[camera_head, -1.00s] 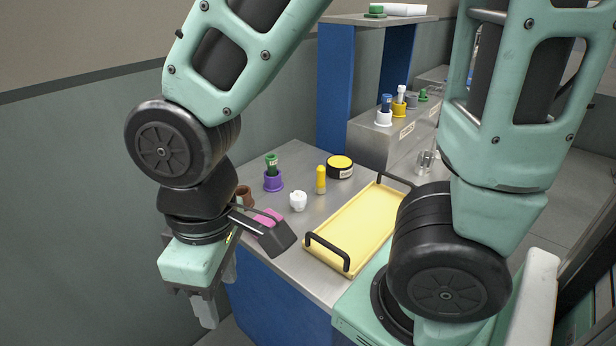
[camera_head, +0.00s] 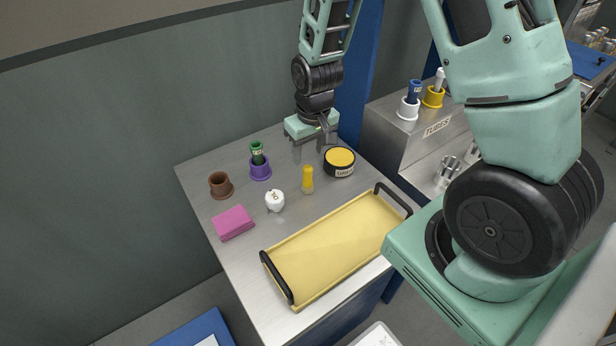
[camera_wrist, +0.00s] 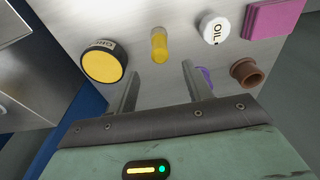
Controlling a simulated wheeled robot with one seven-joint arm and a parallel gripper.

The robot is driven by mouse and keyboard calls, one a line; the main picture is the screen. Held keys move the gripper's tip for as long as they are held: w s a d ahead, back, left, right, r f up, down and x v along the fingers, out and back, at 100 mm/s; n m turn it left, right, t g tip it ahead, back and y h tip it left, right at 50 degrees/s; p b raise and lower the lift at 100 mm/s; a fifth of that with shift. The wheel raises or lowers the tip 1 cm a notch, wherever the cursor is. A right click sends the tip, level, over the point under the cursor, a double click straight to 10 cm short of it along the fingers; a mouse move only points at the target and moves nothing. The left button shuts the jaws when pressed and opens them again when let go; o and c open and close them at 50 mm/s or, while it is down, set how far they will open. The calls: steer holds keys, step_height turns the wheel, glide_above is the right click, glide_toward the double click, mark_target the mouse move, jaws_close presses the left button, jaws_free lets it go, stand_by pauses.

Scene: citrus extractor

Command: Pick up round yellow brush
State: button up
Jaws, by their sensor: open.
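The round yellow brush (camera_head: 339,158), a low black cylinder with a yellow top and a pale label, sits on the metal table toward its far right corner. In the wrist view it lies at the upper left (camera_wrist: 103,66), left of the left finger. My gripper (camera_head: 309,154) is above the far part of the table, just left of and behind the brush in the head view. Its fingers are apart with nothing between them, as the wrist view shows (camera_wrist: 160,75). It does not appear to touch the brush.
A small yellow cylinder (camera_head: 307,181) stands left of the brush. A white OIL container (camera_head: 274,201), pink block (camera_head: 233,223), brown cup (camera_head: 220,186) and purple holder (camera_head: 260,170) with a green tube are further left. A yellow tray (camera_head: 335,250) with black handles lies in front.

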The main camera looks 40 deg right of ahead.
mark_target(308, 167)
steer(key=f, duration=0.3)
steer(key=shift+w+f, duration=0.25)
steer(key=shift+f, duration=0.15)
steer(key=shift+w+f+p, duration=0.15)
steer(key=shift+f+p, duration=1.05)
steer(key=shift+f, duration=1.5)
steer(key=c, duration=1.1)
